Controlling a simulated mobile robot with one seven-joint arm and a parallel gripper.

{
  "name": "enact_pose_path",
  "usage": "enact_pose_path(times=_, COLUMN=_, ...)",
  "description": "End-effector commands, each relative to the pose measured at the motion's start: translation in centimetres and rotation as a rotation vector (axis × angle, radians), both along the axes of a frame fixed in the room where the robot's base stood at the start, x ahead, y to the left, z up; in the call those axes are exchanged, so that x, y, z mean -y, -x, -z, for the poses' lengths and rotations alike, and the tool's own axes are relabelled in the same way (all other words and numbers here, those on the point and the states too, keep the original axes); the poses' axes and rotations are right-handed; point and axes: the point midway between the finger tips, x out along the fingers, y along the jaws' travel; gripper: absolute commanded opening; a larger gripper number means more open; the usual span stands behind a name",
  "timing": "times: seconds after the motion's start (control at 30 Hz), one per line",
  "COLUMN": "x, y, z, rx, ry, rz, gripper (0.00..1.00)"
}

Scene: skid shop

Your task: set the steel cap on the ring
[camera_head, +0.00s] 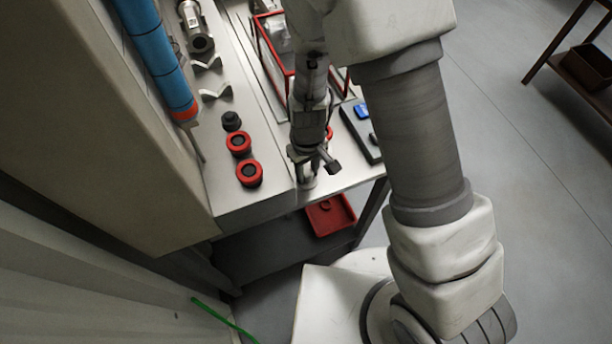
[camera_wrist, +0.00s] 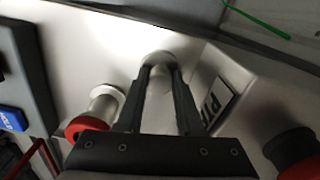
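My gripper (camera_head: 314,168) points down over the front end of the bench. In the wrist view its two dark fingers (camera_wrist: 160,72) stand on either side of a pale steel round piece, perhaps the steel cap (camera_wrist: 158,58). I cannot tell whether they press on it. In the head view a bit of this steel piece (camera_head: 307,182) shows under the fingers, near the bench edge. To its left in the wrist view stands a flanged steel post (camera_wrist: 107,98) with a red ring (camera_wrist: 88,127) at its near end. In the head view this red part (camera_head: 329,132) is mostly hidden behind my gripper.
On the raised ledge to the left stand two red rings with dark centres (camera_head: 239,143) (camera_head: 249,173) and a black knob (camera_head: 231,121). A dark tray (camera_head: 362,130) holds blue items. A red bin (camera_head: 331,215) sits below.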

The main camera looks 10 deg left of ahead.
Motion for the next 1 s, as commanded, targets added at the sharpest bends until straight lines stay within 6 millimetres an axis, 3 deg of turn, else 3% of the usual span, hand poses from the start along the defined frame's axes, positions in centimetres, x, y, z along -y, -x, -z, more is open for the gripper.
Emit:
enact_pose_path(times=0.03, x=0.0, y=0.0, z=0.0, rx=0.0, ry=0.0, rz=0.0, gripper=0.15)
enact_pose_path(times=0.13, x=0.0, y=0.0, z=0.0, rx=0.0, ry=0.0, rz=0.0, gripper=0.0)
enact_pose_path(times=0.37, x=0.0, y=0.0, z=-0.6, rx=0.001, ry=-0.001, rz=0.0, gripper=0.0)
enact_pose_path(times=1.0, x=0.0, y=0.0, z=-5.2, rx=0.0, ry=0.0, rz=0.0, gripper=0.0)
